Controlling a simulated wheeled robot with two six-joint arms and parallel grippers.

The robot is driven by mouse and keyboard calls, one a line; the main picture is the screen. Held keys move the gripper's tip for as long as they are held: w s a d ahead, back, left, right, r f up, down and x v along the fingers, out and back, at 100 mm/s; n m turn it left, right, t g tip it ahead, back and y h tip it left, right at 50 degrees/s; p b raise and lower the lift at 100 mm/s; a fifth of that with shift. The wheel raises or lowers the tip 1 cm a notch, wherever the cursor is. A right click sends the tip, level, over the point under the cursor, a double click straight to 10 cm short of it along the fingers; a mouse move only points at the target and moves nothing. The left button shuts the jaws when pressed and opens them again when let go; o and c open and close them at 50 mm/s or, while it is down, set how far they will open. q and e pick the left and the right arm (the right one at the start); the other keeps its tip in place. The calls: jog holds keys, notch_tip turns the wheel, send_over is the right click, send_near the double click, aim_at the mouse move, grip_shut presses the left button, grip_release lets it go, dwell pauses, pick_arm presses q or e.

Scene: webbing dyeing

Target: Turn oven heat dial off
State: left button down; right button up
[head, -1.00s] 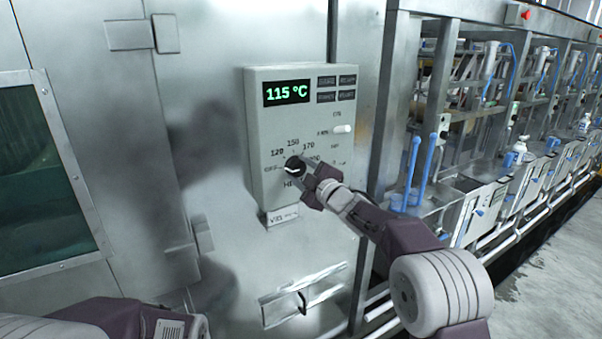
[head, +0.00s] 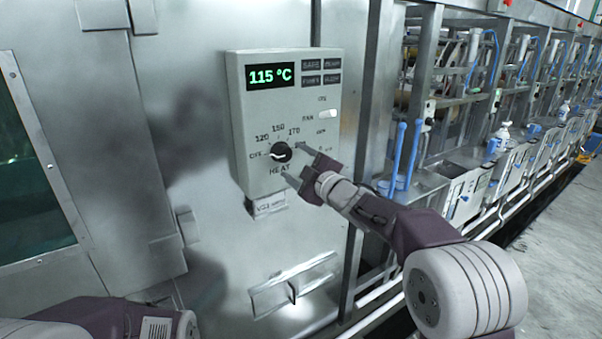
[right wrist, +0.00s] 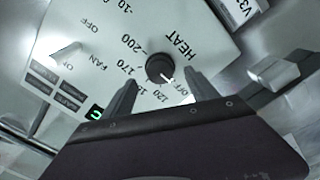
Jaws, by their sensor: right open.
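The black round heat dial (head: 280,152) sits on the light grey control box (head: 240,125), above the word HEAT. Its white pointer mark points left toward OFF; in the right wrist view the dial (right wrist: 159,68) also has its mark toward OFF. The green display (head: 271,75) reads 115 °C. My right gripper (head: 292,165) is open and empty just right of and below the dial, its fingers apart from it. In the right wrist view the dial lies beyond and between the fingertips. My left gripper is not in view; only part of my left arm shows at lower left.
A white fan switch (head: 327,114) and dark labelled plates (head: 321,73) are on the same box. A metal handle (head: 293,290) is on the panel below. A steel frame post (head: 365,120) stands close right of the box. Open floor lies far right.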

jog(key=v, duration=0.4)
jog(key=shift+b, duration=0.3)
jog(key=s+d+f+m+g+h, duration=0.25)
jog(key=s+d+f+m, duration=0.2)
jog(key=f, duration=0.35)
jog(key=s+d+f+m+g+h, duration=0.25)
jog(key=s+d+f+m, duration=0.2)
jog(key=f, duration=0.35)
jog(key=s+d+f+m+g+h, duration=0.25)
jog(key=s+d+f+h, duration=0.2)
jog(key=f, duration=0.35)
jog(key=s+f+m+g, duration=0.3)
jog(key=s+f, duration=0.2)
jog(key=s, duration=0.4)
jog(key=s+f+m+g, duration=0.3)
jog(key=s+f+g, duration=0.1)
jog(key=s, duration=0.6)
jog(key=shift+d+f+y, duration=0.15)
jog(key=shift+f+y, duration=0.2)
jog(key=shift+f, duration=0.4)
